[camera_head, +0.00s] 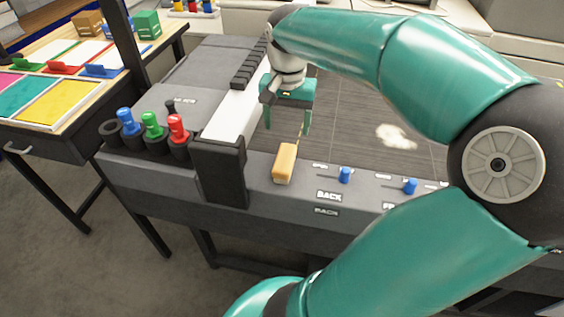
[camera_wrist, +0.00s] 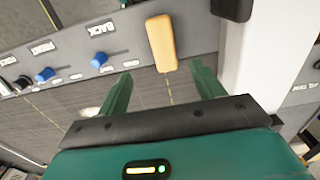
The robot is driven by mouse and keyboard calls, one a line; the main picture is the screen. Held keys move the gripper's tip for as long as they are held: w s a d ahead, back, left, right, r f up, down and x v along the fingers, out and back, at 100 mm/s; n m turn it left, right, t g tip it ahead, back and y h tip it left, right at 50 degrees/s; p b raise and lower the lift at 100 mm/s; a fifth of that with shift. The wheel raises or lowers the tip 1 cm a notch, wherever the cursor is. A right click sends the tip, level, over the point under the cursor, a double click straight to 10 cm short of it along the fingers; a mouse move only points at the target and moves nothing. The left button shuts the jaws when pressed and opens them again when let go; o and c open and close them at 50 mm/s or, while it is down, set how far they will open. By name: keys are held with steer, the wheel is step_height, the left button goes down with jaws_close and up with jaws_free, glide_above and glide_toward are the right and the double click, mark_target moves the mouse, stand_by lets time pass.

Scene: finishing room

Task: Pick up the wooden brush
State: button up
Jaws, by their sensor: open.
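The wooden brush (camera_head: 285,163) is a tan block lying on the grey front ledge of the machine, left of the BACK label. It also shows in the wrist view (camera_wrist: 162,43), just beyond the fingertips, nearer the right finger. My gripper (camera_head: 289,130) is green and points down behind and slightly above the brush in the head view. In the wrist view its two fingers (camera_wrist: 160,78) are spread with nothing between them but the dark bed behind. The brush is apart from the fingers as far as I can see. Its underside is hidden.
A white beam with a dark end block (camera_head: 219,172) stands close left of the brush. Blue knobs (camera_head: 345,175) line the ledge to the right. Blue, green and red handled tools (camera_head: 151,125) sit in holders at left. A white patch (camera_head: 396,136) lies on the dark bed.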

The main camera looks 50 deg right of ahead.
mark_target(285, 157)
step_height(285, 157, down, 8)
steer(key=shift+f, duration=0.1)
steer(key=shift+w+d+f, duration=0.1)
steer(key=shift+w+f, duration=0.1)
steer(key=shift+f, duration=0.55)
steer(key=shift+w+f, duration=0.15)
steer(key=shift+f, duration=1.6)
steer(key=shift+c, duration=0.5)
steer(key=c, duration=1)
